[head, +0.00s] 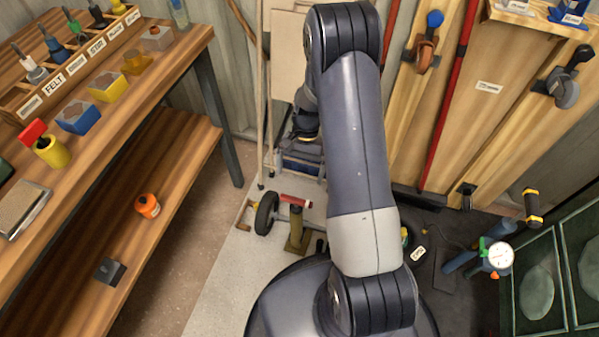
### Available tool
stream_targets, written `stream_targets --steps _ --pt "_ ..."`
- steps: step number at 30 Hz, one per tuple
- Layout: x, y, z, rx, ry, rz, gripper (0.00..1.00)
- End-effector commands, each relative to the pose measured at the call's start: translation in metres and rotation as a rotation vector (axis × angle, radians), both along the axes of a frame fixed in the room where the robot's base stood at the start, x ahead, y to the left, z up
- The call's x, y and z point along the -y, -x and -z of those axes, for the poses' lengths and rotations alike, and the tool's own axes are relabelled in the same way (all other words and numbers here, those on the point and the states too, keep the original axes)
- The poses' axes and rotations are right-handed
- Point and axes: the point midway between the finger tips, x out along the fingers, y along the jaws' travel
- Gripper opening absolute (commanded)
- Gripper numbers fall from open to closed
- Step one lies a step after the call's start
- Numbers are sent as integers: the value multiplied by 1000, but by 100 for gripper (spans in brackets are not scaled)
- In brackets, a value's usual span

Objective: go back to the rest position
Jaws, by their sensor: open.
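My arm rises from my base at the bottom middle, bends at the top of the head view and folds down behind its own upper link. The dark end with a yellow edge, my gripper (305,126), shows partly at the left of that link. Its fingers are mostly hidden, and I see nothing held in it. It appears in front of the back wall, above a blue box (301,163).
A wooden workbench (170,75) with labelled tool slots and blocks runs along the left; its lower shelf holds an orange roll (148,205). A wheeled item (266,213) stands on the floor. Wooden panels with hung tools and a green-framed case (511,290) are at right.

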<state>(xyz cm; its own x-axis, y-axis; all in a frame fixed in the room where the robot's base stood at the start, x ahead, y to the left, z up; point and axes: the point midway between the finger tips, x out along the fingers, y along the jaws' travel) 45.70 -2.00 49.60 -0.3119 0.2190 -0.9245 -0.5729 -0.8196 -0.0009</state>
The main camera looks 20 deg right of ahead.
Motion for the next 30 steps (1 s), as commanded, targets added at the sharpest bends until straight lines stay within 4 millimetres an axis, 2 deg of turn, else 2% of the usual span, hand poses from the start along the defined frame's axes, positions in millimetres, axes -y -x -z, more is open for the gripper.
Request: stream_targets --steps 8,21,27,30 --pt "-2 3 9 -3 -1 0 100" --pt "-19 28 81 -5 0 1 100" --pt "-24 35 101 -4 0 2 100" --pt "-24 35 101 -1 -1 37 100"
